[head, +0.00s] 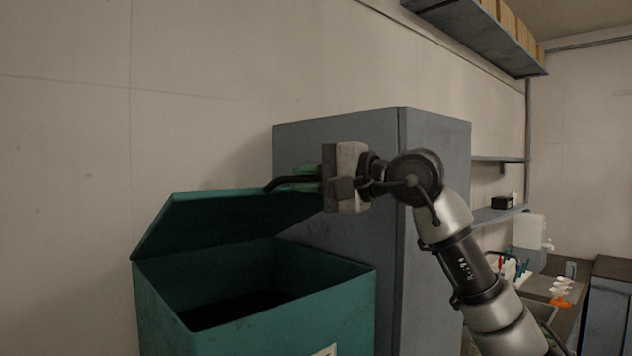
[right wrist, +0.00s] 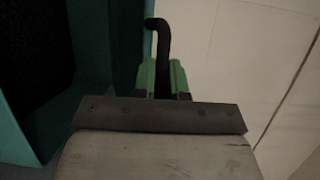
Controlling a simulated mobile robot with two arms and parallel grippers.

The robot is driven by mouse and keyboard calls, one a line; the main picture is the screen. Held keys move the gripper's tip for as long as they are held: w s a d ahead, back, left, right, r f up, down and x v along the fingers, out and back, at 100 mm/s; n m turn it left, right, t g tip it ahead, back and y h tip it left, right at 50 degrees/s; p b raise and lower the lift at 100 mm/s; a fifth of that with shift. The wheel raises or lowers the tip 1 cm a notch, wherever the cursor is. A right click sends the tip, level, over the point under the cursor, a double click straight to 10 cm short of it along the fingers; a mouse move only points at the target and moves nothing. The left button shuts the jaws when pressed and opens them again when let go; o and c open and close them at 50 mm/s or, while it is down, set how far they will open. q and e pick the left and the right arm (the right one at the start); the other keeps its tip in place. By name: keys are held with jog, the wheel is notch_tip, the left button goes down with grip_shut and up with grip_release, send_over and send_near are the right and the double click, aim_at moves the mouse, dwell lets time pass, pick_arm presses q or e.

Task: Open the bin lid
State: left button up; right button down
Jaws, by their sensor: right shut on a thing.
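The green bin (head: 255,322) stands at lower left in the head view, with a dark inside. Its lid (head: 215,222) is raised and tilted up at the back, leaving a wide opening. A black curved handle (head: 279,182) sticks out at the lid's raised edge. My right gripper (head: 306,180) is shut on the handle, its green fingers on either side of it. In the right wrist view the handle (right wrist: 159,40) rises from between the green fingers (right wrist: 163,78), and the bin's green wall (right wrist: 90,55) shows at left. My left gripper is not in view.
A grey cabinet (head: 436,170) stands right behind the bin and my right arm. The wall (head: 65,150) is close behind the bin. At right are shelves (head: 500,214), a white container (head: 528,232) and a counter (head: 540,287) with small items.

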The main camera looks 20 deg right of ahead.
jog(key=shift+w+a+r+p, duration=0.2)
jog(key=shift+w+r+p, duration=0.35)
jog(key=shift+r+p, duration=0.3)
jog(key=shift+w+a+r+p, duration=0.2)
jog(key=shift+w+r+p, duration=0.35)
jog(key=shift+r, duration=0.55)
jog(key=shift+w+a+r+p, duration=0.2)
jog(key=shift+w+r+p, duration=0.3)
jog(key=shift+r+p, duration=0.4)
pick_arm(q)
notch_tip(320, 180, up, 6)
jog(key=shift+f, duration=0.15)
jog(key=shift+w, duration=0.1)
